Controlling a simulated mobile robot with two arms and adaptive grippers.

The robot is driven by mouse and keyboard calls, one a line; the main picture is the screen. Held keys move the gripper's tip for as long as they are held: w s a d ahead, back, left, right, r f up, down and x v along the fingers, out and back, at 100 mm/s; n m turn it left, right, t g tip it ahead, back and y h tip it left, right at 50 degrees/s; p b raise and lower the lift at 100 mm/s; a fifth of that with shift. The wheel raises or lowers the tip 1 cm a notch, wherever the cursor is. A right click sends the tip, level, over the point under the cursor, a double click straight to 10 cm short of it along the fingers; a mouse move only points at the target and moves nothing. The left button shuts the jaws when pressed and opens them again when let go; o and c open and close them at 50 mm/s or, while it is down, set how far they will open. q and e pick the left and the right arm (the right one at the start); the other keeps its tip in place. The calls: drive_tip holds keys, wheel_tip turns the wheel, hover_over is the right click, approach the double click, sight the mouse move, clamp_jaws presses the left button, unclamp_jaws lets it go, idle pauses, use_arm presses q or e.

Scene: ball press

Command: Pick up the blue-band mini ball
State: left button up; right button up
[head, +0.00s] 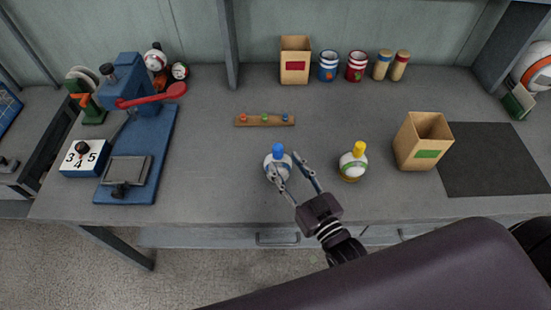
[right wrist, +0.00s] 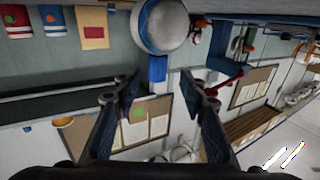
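The blue-band mini ball (head: 272,173) is white with a blue band and has a blue knob (head: 278,149) on top. It stands left of the middle of the table in the head view. In the right wrist view the ball (right wrist: 165,27) is at the top edge, with its blue knob (right wrist: 157,68) pointing down in the picture. My right gripper (head: 288,163) is open. One finger overlaps the ball's right side in the head view, and the other is to its right. My left gripper is not in view.
A wooden strip with colored pegs (head: 264,120) lies behind. A blue press (head: 150,140) stands left. A dark mat (head: 490,165) lies right.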

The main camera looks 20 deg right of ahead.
sight(281, 154)
drive_tip(key=w, duration=0.1)
drive_tip(key=w+p, duration=0.1)
drive_tip(key=w, duration=0.1)
drive_tip(key=shift+a+r, duration=0.1)
drive_tip(key=shift+r, duration=0.25)
drive_tip(key=shift+w+a+f+p, duration=0.1)
drive_tip(key=shift+w+p, duration=0.1)
drive_tip(key=shift+w, duration=0.4)
drive_tip(key=shift+w+a+f+p, duration=0.1)
drive_tip(key=shift+w+p, duration=0.05)
drive_tip(key=shift+w, duration=0.55)
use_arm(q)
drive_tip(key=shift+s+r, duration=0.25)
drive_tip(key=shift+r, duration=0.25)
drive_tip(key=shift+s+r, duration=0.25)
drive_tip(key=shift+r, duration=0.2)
use_arm(e)
clamp_jaws()
